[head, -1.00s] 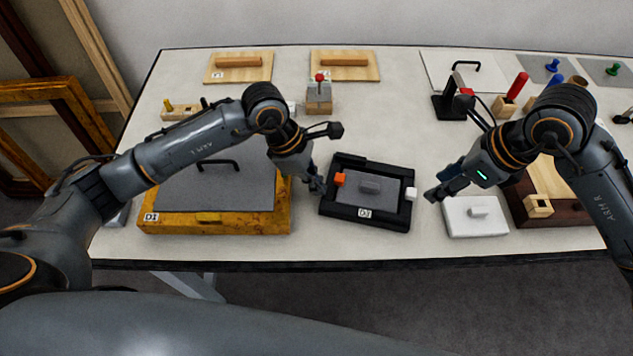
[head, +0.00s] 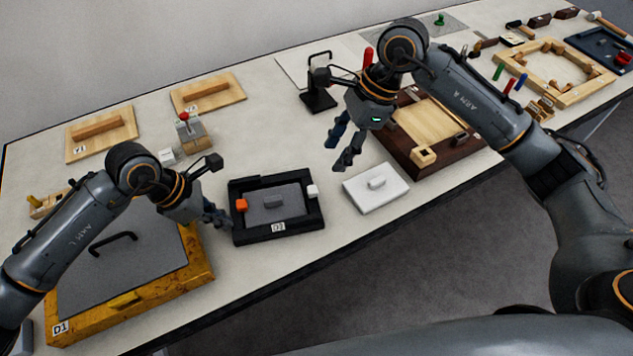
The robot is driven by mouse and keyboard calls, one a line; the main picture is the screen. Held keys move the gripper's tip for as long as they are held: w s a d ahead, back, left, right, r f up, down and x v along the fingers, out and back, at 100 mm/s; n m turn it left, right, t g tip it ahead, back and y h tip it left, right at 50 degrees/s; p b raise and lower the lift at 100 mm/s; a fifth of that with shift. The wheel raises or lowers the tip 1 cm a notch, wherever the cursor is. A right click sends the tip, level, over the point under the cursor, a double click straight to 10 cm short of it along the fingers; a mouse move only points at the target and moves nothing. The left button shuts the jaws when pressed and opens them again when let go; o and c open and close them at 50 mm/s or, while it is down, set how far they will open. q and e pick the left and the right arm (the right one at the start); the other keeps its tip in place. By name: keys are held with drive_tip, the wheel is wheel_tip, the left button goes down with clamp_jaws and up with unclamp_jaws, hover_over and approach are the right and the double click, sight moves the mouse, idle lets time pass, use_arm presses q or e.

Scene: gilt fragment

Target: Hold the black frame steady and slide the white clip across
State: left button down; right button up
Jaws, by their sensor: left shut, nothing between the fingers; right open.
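The black frame (head: 280,237), marked D3, lies flat on the table with a grey panel (head: 290,212) and a grey handle block inside it. The white clip (head: 312,191) sits on the frame's right side. An orange clip (head: 241,205) sits on its left side. My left gripper (head: 222,222) is shut and empty at the frame's left side; I cannot tell whether it touches. My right gripper (head: 343,154) is open and empty, in the air behind and to the right of the white clip, apart from it.
A white plate with a knob (head: 376,192) lies right of the frame. A dark wooden box (head: 440,160) is behind that. Bare table shows behind the black frame.

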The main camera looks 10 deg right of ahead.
sight(314, 190)
drive_tip(key=x, duration=1.1)
drive_tip(key=shift+f, duration=0.1)
drive_tip(key=shift+c, duration=0.2)
clamp_jaws()
